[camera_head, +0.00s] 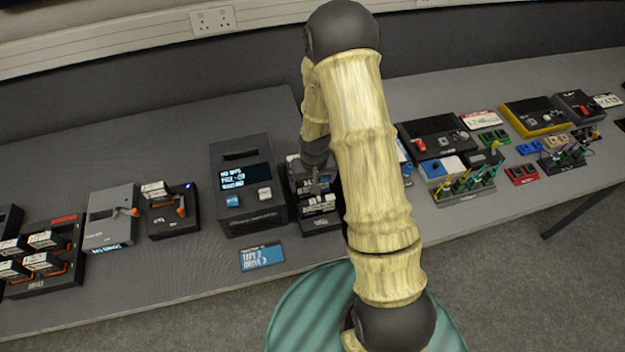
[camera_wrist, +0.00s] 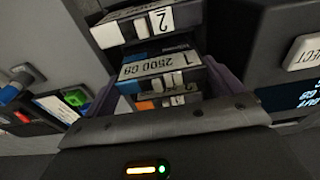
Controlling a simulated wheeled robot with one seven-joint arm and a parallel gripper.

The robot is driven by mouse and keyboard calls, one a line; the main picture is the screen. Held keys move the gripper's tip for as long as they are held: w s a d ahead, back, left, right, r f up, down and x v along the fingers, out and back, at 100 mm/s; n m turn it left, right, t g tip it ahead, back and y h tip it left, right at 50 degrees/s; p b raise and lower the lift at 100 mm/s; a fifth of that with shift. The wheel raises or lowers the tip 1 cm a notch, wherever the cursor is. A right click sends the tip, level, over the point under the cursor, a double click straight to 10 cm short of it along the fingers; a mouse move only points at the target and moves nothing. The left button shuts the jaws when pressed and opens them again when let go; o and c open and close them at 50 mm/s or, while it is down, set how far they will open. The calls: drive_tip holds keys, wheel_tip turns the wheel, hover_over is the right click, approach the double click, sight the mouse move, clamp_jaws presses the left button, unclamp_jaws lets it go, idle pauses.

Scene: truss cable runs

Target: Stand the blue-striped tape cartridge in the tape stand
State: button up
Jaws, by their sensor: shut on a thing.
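A cartridge with a white label reading "1" and "2500 GB" and a blue patch at its left end (camera_wrist: 160,68) lies between the purple fingers of my gripper (camera_wrist: 165,80) in the wrist view. My gripper is shut on it. In the head view my gripper (camera_head: 318,182) is over the dark tape stand (camera_head: 322,226), where white-labelled cartridges show. One with an orange patch (camera_wrist: 167,102) shows on the near side. Whether the held cartridge touches the stand is hidden.
A dark box with a lit screen and buttons (camera_head: 245,150) stands close left of the stand. A blue-and-white card (camera_head: 262,257) lies in front of it. My arm hides the table right of the stand. More devices stand further left and right.

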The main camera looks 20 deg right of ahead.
drive_tip(key=shift+f+b, duration=0.4)
drive_tip(key=shift+f, duration=0.15)
drive_tip(key=o, duration=1.1)
drive_tip(key=shift+r+p, duration=2.8)
drive_tip(key=shift+r, duration=1)
